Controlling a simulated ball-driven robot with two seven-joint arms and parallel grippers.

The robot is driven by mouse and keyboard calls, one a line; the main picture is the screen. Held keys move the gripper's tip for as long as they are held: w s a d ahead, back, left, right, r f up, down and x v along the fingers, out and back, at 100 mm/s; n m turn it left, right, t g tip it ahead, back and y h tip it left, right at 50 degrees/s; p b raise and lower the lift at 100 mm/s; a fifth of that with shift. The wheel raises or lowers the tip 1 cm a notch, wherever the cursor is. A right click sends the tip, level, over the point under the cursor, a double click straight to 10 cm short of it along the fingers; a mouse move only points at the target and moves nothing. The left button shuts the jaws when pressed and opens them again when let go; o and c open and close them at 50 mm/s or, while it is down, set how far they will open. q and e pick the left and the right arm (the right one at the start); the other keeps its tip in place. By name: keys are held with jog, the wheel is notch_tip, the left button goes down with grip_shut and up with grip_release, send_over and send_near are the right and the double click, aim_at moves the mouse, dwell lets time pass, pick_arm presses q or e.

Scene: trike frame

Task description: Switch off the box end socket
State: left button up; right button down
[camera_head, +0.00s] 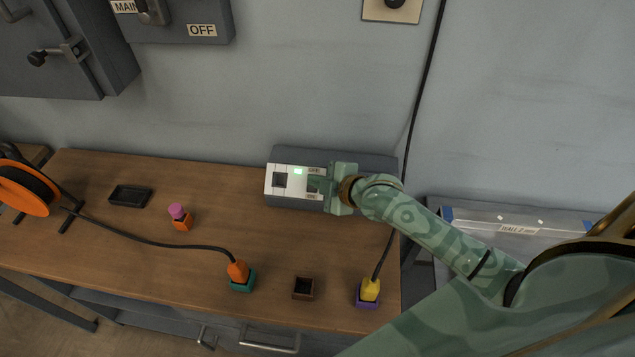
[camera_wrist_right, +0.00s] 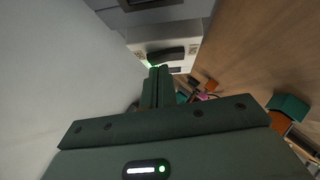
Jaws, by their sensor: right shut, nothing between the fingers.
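A grey power box (camera_head: 375,163) stands at the back of the bench against the wall. Its pale front panel (camera_head: 270,186) has a dark square socket (camera_head: 280,180) near the left end and a lit green lamp (camera_head: 298,171) beside it. A small label sits right of the lamp, too small to read surely. My right gripper (camera_head: 320,185) is shut and empty, its fingertips at the panel right of the lamp, covering the box's right part. In the right wrist view the shut fingers (camera_wrist_right: 158,76) point at the pale panel (camera_wrist_right: 150,40); contact cannot be told. My left gripper is out of view.
The bench holds a black tray (camera_head: 130,195), a pink-and-orange plug (camera_head: 180,217), an orange plug in a teal holder (camera_head: 241,284), an empty brown holder (camera_head: 303,288) and a yellow plug in a purple holder (camera_head: 368,298). An orange cable reel (camera_head: 25,190) stands at left.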

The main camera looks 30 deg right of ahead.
dwell(0.3)
jog(key=shift+w+d+r+p, duration=0.1)
jog(key=shift+w+r+p, duration=0.05)
jog(key=shift+p, duration=0.35)
jog(key=shift+f, duration=0.25)
jog(key=shift+s+a+f, duration=0.4)
jog(key=shift+s+a, duration=0.1)
jog(key=shift+s, duration=0.1)
